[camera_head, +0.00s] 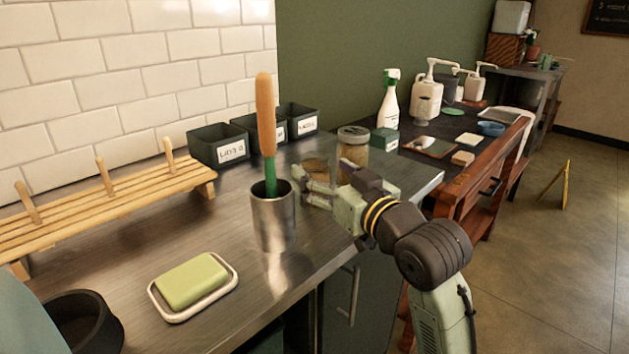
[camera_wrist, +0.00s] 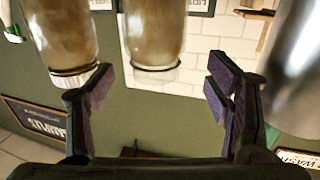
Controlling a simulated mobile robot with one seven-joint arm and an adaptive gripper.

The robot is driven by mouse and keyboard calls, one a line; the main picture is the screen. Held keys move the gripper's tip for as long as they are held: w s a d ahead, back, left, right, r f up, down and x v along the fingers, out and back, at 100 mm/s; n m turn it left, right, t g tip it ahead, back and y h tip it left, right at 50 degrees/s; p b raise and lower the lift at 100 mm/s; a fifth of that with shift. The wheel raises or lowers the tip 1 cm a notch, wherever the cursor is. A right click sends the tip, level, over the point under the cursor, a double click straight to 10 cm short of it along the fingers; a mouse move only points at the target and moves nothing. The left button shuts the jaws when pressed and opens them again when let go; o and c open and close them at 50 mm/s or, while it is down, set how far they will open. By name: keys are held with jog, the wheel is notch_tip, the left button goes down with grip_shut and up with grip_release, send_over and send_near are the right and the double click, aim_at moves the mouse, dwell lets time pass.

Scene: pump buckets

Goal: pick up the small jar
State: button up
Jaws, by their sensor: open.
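A small glass jar with brownish contents (camera_head: 316,165) stands on the steel counter, partly hidden by my gripper in the head view. In the wrist view a jar (camera_wrist: 153,30) shows ahead, between the lines of my two fingers, with its far part cut off by the frame. My gripper (camera_head: 308,190) is open and empty, low over the counter at the jar's near side. The fingers (camera_wrist: 158,82) are apart, and I see no contact with the jar. A taller lidded jar (camera_head: 353,150) stands just right of it; in the wrist view it is at the left (camera_wrist: 62,35).
A steel cup (camera_head: 273,222) holding a tool with an orange handle stands close left of my gripper. Dark labelled bins (camera_head: 219,146) line the wall. A soap dish (camera_head: 193,286) and a wooden rack (camera_head: 110,203) are farther left. The counter's front edge is near my arm.

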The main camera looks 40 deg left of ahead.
jog(key=x, duration=0.2)
jog(key=p+x, duration=0.1)
jog(key=x, duration=0.1)
jog(key=shift+w+a+r, duration=0.15)
jog(key=shift+w+a, duration=0.05)
jog(key=shift+w, duration=0.1)
jog(key=shift+c, duration=0.3)
jog(key=c, duration=1.4)
jog(key=shift+c, duration=0.2)
jog(key=shift+r, duration=0.2)
